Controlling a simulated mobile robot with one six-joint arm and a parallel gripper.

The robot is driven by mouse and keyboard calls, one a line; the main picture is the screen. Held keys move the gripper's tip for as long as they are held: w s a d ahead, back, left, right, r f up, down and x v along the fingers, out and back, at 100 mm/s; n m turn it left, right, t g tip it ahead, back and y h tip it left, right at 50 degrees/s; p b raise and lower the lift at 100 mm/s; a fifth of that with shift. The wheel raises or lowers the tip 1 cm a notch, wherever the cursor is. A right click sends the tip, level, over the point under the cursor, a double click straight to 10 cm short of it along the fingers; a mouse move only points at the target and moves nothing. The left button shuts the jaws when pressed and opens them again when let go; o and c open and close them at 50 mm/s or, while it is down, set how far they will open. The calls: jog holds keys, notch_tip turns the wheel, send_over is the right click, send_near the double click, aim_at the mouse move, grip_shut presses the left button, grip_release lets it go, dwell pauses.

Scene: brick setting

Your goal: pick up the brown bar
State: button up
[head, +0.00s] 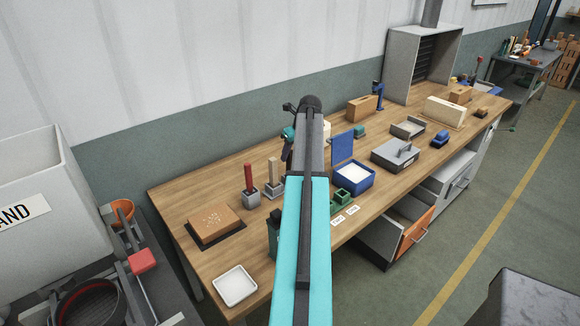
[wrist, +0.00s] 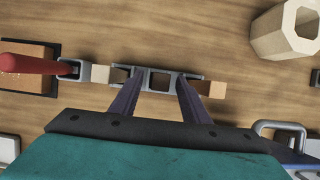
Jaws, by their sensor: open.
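A light-brown bar (wrist: 212,88) shows in the wrist view just right of my right finger, at the right end of a grey socket holder (wrist: 160,81). A paler bar (wrist: 118,77) is at the holder's left end; I cannot tell for certain which is the brown bar. In the head view a tan bar (head: 273,168) stands upright in a grey holder. In the head view my gripper (head: 287,152) is partly hidden by my arm.
A red bar (head: 249,177) stands in a grey socket to the left. A brown block (head: 214,221) lies on a dark tray. A pale hollow octagonal piece (wrist: 288,30) is at right in the wrist view. A blue open-lidded box (head: 354,183) stands right of my arm.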

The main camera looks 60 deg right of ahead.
jog(key=shift+x, duration=0.95)
grip_shut()
